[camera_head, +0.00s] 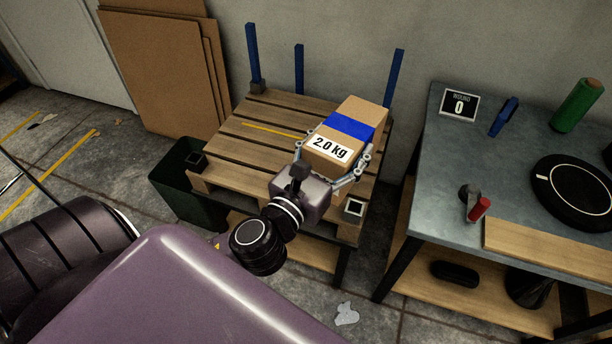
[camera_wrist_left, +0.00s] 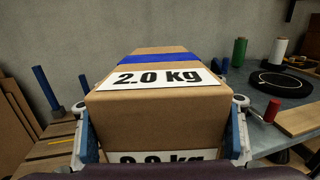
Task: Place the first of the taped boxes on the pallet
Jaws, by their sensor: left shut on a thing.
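A brown cardboard box (camera_head: 344,134) with a blue tape band and a "2.0 kg" label is at the right part of the wooden pallet (camera_head: 246,127). My left gripper (camera_head: 332,170) is shut on the box, with a finger on each side. The box fills the middle of the left wrist view (camera_wrist_left: 155,105), with the blue band across its top. In the head view the box covers the right part of the pallet; I cannot tell whether its underside touches the slats. My right gripper is in neither view.
Blue posts (camera_head: 253,52) rise at the pallet's back and corners. A grey worktable (camera_head: 440,190) with a green roll (camera_head: 577,105) and a black round device (camera_head: 577,192) stands right. A dark green bin (camera_head: 184,185) is left. The pallet's left half is free.

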